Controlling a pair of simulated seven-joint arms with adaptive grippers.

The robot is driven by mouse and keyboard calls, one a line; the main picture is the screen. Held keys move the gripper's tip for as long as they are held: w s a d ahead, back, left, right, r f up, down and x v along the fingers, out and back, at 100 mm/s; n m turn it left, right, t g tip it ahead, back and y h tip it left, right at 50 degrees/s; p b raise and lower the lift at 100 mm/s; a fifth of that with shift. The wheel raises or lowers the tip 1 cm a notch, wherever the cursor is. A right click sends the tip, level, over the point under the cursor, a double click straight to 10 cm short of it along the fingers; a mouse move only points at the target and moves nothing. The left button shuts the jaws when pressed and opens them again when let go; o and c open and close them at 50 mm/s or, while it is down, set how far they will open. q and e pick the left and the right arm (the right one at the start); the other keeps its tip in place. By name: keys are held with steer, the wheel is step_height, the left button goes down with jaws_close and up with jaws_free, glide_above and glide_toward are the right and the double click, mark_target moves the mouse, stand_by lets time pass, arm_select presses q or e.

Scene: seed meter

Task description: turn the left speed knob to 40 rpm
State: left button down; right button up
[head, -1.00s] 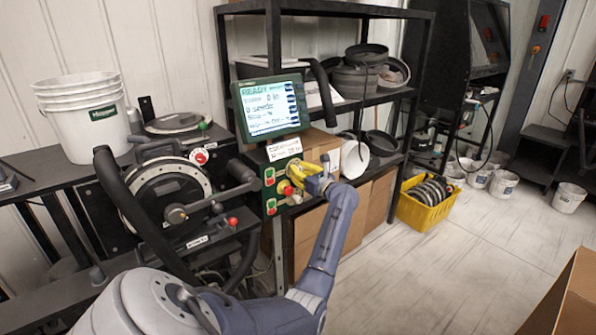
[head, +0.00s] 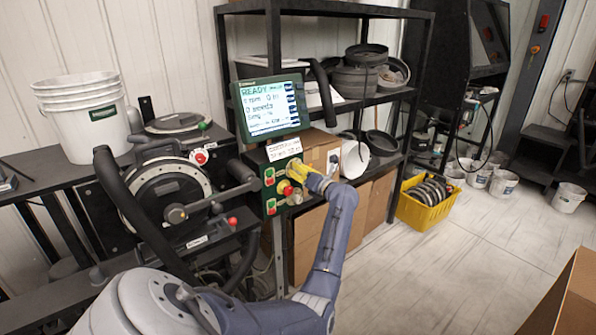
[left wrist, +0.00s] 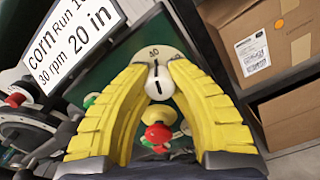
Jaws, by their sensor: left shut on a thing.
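A pale speed knob (left wrist: 158,86) with a dark pointer line sits on a round white dial (left wrist: 145,55) in the left wrist view. A number is printed at the dial's top, too small to read surely. My left gripper (head: 297,172) has yellow fingers, which also show in the left wrist view (left wrist: 157,66) on either side of the knob, shut on it. The green control panel (head: 270,207) is partly covered by the gripper in the head view. I cannot tell whether this knob is the left one. My right gripper is out of view.
A red mushroom button (left wrist: 157,133) is close by the knob. The screen (head: 270,106) above reads READY; its smaller text is unclear. A white label sign (left wrist: 72,42) shows "30 rpm 20 in". Cardboard boxes (head: 318,150) stand behind the panel, and a yellow crate (head: 425,214) is on the floor.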

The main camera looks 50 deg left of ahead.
arm_select(q)
steer(key=shift+s+f, duration=0.1)
steer(key=shift+f, duration=0.25)
steer(key=c, duration=1.6)
jaws_free()
steer(key=o, duration=0.5)
steer(key=shift+r, duration=0.2)
steer(key=d, duration=1.2)
steer(key=shift+s, duration=0.25)
